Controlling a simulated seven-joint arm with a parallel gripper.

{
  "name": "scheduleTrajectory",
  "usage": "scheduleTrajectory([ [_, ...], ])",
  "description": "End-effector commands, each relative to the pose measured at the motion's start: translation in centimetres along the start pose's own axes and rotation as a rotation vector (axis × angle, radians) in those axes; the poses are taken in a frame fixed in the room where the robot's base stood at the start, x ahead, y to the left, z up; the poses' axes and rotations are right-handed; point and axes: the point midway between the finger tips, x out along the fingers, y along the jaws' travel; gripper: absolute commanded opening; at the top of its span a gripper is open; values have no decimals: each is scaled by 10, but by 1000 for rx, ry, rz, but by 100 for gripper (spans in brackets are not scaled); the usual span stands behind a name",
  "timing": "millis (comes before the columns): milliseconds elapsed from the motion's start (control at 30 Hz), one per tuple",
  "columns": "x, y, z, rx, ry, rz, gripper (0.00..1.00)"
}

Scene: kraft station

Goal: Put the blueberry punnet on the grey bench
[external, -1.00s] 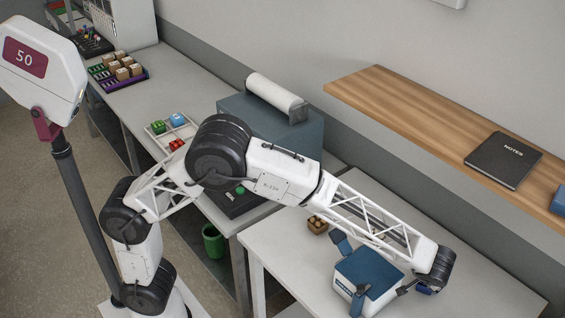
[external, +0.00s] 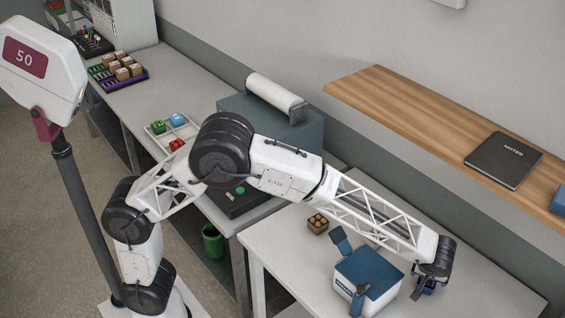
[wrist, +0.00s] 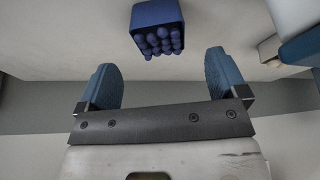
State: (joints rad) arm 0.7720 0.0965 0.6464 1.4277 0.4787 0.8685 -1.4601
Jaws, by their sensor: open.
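My gripper (wrist: 163,78) is open and empty. In the external view the gripper (external: 430,282) hangs at the far end of my arm, and the punnet there is mostly hidden behind it. A pale grey bench top (external: 285,243) lies under this area. A longer grey bench (external: 185,70) runs along the wall to the left.
A white box with a blue lid (external: 370,268) stands just left of my gripper. A wooden shelf (external: 420,112) with a black notebook (external: 502,160) overhangs at the back. A divided white tray (external: 160,138) is on the longer bench.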

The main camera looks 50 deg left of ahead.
Motion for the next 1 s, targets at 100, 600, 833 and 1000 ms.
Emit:
scheduleTrajectory([
  [100, 10, 0, 0, 1, 0, -1, 92],
  [600, 17, 0, 0, 1, 0, 0, 92],
  [833, 38, 0, -3, 1, -1, -2, 92],
  [1000, 57, 0, -4, 0, 0, 0, 92],
])
